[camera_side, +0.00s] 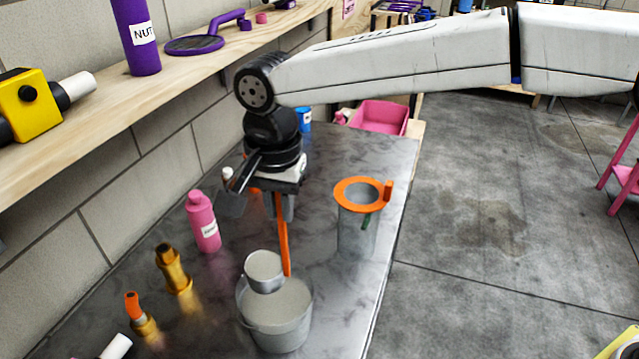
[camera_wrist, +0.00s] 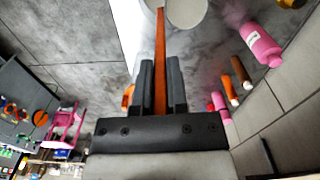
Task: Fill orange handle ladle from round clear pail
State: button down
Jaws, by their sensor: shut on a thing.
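My gripper (camera_side: 281,208) points down and is shut on the orange handle (camera_side: 283,245) of the ladle. In the wrist view, the handle (camera_wrist: 160,45) runs up from between the two dark fingers. The ladle's grey cup (camera_side: 264,278) is upright at the handle's lower end, at the mouth of the round clear pail (camera_side: 278,333). The cup's rim stands above the pail's rim, and its lower part overlaps the pail's grey contents. I cannot tell how deep the cup sits or whether it holds anything. A pale round shape at the wrist view's top edge is cut off.
A clear container with an orange ring rim (camera_side: 349,194) stands right of my gripper. A pink bottle (camera_side: 204,224) and brass-coloured fittings (camera_side: 174,272) stand to the left. A wooden shelf (camera_side: 150,98) runs along the wall. The bench's right edge drops to the floor.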

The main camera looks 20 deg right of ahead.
jog(key=w+n, duration=0.8)
jog(key=n, duration=0.8)
jog(key=shift+n, duration=0.4)
dwell(0.5)
jog(key=shift+d, duration=0.1)
jog(key=shift+s+d+f+t+y, duration=0.2)
jog(key=shift+s+t, duration=0.3)
jog(key=shift+s, duration=0.2)
jog(key=shift+s+d+f+t+y, duration=0.1)
jog(key=shift+s+d+f+t, duration=0.05)
jog(key=shift+s+t, duration=0.45)
dwell(1.8)
jog(key=shift+s+d+t, duration=0.2)
jog(key=shift+s+t, duration=0.1)
jog(key=shift+s, duration=0.35)
jog(key=shift+s+d+t, duration=0.15)
jog(key=shift+s+t, duration=0.15)
jog(key=shift+s, duration=0.35)
dwell(1.0)
